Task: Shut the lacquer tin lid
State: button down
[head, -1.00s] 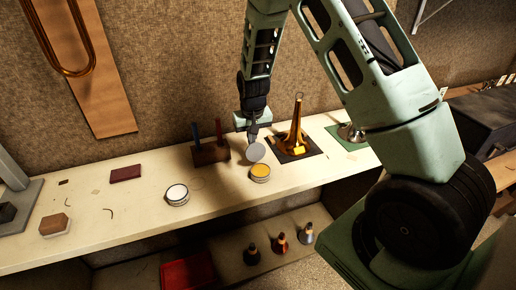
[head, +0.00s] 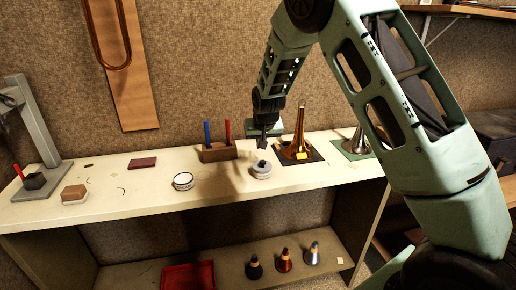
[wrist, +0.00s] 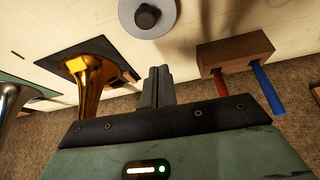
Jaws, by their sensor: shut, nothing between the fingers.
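The lacquer tin (head: 261,174) stands on the bench, in front of the brass horn. Its grey lid (head: 254,167) with a dark knob lies over the top and looks flat; no amber lacquer shows. In the wrist view the lid (wrist: 130,19) is a pale disc at the top edge, partly cut off, with its black knob in the middle. My gripper (head: 263,145) is above and just behind the tin, pointing down. Its fingers (wrist: 157,72) are together and empty, apart from the lid in the wrist view.
The brass horn (head: 299,136) stands on a dark mat close right of my gripper. A wooden block (head: 219,152) with blue and red tools stands behind left. An open round tin (head: 183,181) sits to the left. Bench between the tins is clear.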

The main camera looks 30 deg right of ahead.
aim_at(264, 162)
jog(key=shift+s+a+f+t+b, duration=0.15)
jog(key=shift+s+f+t+b, duration=0.2)
jog(key=shift+t+b, duration=0.4)
jog(key=t+b, duration=0.1)
jog(key=s+t+h+b, duration=0.1)
jog(key=b, duration=0.1)
jog(key=shift+a+f, duration=0.15)
jog(key=shift+f, duration=0.1)
jog(key=t+b, duration=0.1)
jog(key=b, duration=0.2)
jog(key=s+f+t+b, duration=0.1)
jog(key=b, duration=0.2)
jog(key=s+t+h+b, duration=0.1)
jog(key=b, duration=0.2)
jog(key=shift+s+a+f+t, duration=0.1)
jog(key=shift+a+f+t, duration=0.15)
jog(key=shift+f+t, duration=0.15)
jog(key=t+b, duration=0.1)
jog(key=b, duration=0.1)
jog(key=s+t+b, duration=0.1)
jog(key=b, duration=0.1)
jog(key=f+t+h+b, duration=0.1)
jog(key=b, duration=0.2)
jog(key=shift+s+a+f, duration=0.1)
jog(key=shift+s+a, duration=0.1)
jog(key=shift+s, duration=0.05)
jog(key=shift+s+b, duration=0.2)
jog(key=shift+b, duration=0.4)
